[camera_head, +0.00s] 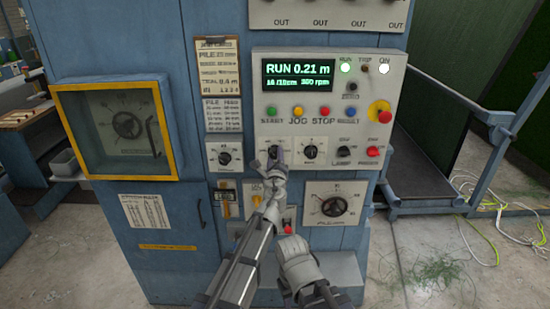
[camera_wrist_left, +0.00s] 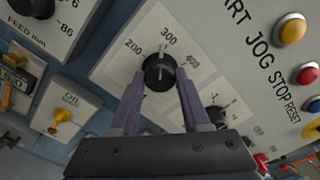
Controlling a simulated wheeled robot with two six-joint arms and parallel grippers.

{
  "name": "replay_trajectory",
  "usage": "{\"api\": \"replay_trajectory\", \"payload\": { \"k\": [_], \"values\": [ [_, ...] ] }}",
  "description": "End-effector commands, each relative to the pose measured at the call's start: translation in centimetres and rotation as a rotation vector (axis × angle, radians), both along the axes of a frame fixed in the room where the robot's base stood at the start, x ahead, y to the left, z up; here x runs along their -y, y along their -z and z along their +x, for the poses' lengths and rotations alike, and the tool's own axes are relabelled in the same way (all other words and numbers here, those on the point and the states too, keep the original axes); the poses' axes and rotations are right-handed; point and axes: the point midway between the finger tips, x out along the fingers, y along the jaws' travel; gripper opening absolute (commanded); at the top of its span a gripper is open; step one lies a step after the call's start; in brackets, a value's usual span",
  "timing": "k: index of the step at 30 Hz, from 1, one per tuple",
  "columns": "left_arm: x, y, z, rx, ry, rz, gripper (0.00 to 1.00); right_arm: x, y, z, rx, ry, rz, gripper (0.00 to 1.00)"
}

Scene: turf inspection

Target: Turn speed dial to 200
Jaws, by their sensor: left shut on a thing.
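The speed dial (camera_wrist_left: 158,70) is a round black knob on a white plate marked 200, 300 and 400. In the left wrist view a white line on it runs roughly toward 300; the exact setting is hard to read. My left gripper (camera_wrist_left: 158,84) has one finger on each side of the knob and is shut on it. In the head view my left gripper (camera_head: 275,158) covers most of the dial, below the START button. The green display (camera_head: 298,74) reads RUN 0.21 m, with a smaller rpm figure that looks like 360.
A similar black knob (camera_head: 311,149) sits close to the right of the dial. Coloured buttons line the panel above, with a red emergency knob (camera_head: 381,112) at right. A larger dial (camera_head: 335,206) is lower right, and a yellow-framed window (camera_head: 116,129) is left.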

Motion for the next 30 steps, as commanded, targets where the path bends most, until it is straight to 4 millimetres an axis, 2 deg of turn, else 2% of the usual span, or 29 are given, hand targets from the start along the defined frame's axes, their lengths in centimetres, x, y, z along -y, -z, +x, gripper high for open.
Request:
{"api": "replay_trajectory", "payload": {
  "k": [18, 30],
  "values": [
    [-0.02, -0.01, -0.08, 0.000, -0.001, -0.567, 0.00, 0.00, -0.02, 0.00, 0.000, 0.000, 0.000, 0.50],
    [-0.03, -0.01, -0.10, 0.000, -0.001, -0.809, 0.00, 0.00, -0.02, 0.00, 0.000, 0.000, 0.000, 0.50]
  ]
}}
